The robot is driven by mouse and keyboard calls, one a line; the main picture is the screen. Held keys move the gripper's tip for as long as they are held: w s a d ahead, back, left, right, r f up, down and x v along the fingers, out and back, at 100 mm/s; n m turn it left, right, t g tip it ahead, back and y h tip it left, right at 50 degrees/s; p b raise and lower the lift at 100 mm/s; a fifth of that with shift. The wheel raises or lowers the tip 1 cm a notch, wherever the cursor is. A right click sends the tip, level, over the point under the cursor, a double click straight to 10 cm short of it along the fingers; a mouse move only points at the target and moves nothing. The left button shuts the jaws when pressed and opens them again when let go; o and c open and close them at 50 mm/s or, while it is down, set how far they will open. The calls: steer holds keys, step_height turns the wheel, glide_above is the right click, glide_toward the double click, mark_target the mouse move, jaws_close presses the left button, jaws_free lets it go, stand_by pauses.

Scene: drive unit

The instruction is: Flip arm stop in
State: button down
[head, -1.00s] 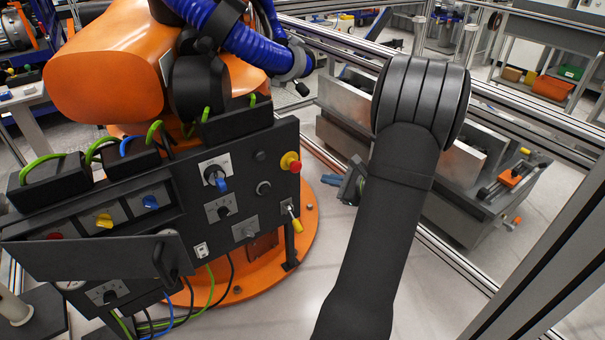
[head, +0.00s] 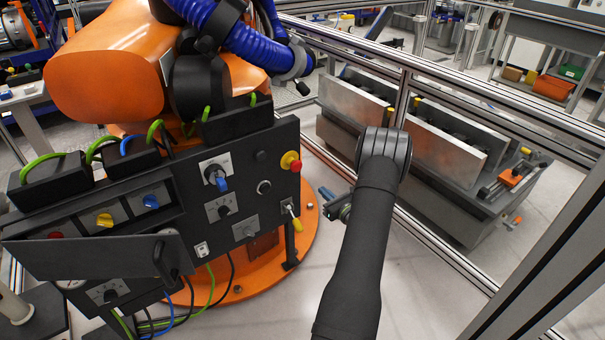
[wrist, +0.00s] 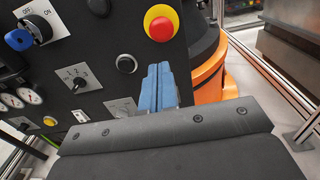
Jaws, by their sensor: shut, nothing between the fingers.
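A small lever with a yellow grip (head: 294,219) sticks out from a small plate at the lower right of the black control panel (head: 275,150). Its grip hangs down at a slant. No label tells me whether this is the arm stop. My gripper (head: 324,193) is to the right of the lever and apart from it. In the wrist view, its blue fingers (wrist: 157,82) are shut together and empty, pointing toward the panel below the red button. The lever does not show in the wrist view; it may be hidden behind my gripper.
A red button with a yellow collar (head: 290,161) sits above the lever and shows in the wrist view (wrist: 161,28). Rotary knobs (head: 220,208) are to its left. An orange robot base (head: 305,235) stands behind the panel. Metal rails (head: 440,250) run along the right.

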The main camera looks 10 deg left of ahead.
mark_target(298, 168)
steer(key=shift+w+f, duration=0.1)
steer(key=shift+f, duration=0.05)
steer(key=x, duration=1.4)
steer(key=shift+x, duration=0.8)
steer(key=v, duration=1.4)
steer(key=shift+x, duration=1.8)
